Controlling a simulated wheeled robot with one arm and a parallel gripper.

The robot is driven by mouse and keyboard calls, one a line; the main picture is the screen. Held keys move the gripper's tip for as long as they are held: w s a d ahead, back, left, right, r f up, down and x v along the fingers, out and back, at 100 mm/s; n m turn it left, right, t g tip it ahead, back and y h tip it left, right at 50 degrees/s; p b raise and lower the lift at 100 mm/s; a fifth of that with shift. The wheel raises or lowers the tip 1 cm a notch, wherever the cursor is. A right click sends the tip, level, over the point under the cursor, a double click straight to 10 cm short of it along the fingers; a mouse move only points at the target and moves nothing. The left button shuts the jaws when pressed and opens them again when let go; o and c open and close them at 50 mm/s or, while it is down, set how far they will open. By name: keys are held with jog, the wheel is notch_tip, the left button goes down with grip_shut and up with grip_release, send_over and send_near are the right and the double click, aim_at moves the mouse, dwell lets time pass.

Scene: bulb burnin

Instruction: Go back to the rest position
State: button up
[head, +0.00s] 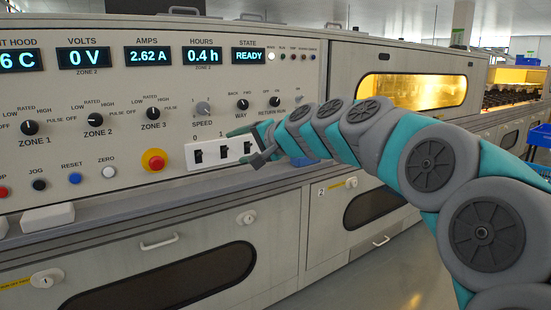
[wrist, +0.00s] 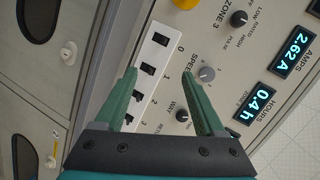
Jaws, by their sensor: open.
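My gripper (head: 250,146) is in front of the control panel (head: 60,155), at the right end of a white switch strip (head: 222,160). In the wrist view my gripper (wrist: 158,74) has its two green fingers spread, with nothing between them. The strip (wrist: 153,52) with its black switches, marked 0 to 3, lies beyond and beside the left finger. The grey SPEED knob (wrist: 207,73) is near the right fingertip. The fingers hide part of the panel. I cannot tell whether a finger touches it.
A red stop button (head: 154,160) and several black knobs sit left of the strip. The STATE display (head: 248,56) reads READY. A lit yellow window (head: 412,91) is at right. Open floor (head: 400,275) shows at lower right.

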jog(key=s+d+f+n+g+h+p, duration=0.1)
jog(key=s+d+f+n+g+h, duration=0.2)
jog(key=s+f, duration=0.65)
jog(key=s+d+f+n+g+h+p, duration=0.25)
jog(key=s+d+f, duration=0.4)
jog(key=s, duration=0.65)
jog(key=s+d+f+g+h, duration=0.1)
jog(key=s+d+f+g, duration=0.1)
jog(key=s, duration=0.6)
jog(key=s+d+f+g+h+p, duration=0.1)
jog(key=s+d+f+g+h, duration=0.1)
jog(key=s+d+f, duration=0.2)
jog(key=s+d+f+g+h, duration=0.1)
jog(key=s+d+f, duration=0.3)
jog(key=s+d, duration=0.4)
jog(key=s+g, duration=0.1)
jog(key=s, duration=0.3)
jog(key=shift+d+h, duration=0.15)
jog(key=shift+h, duration=0.2)
jog(key=shift+w+f, duration=0.1)
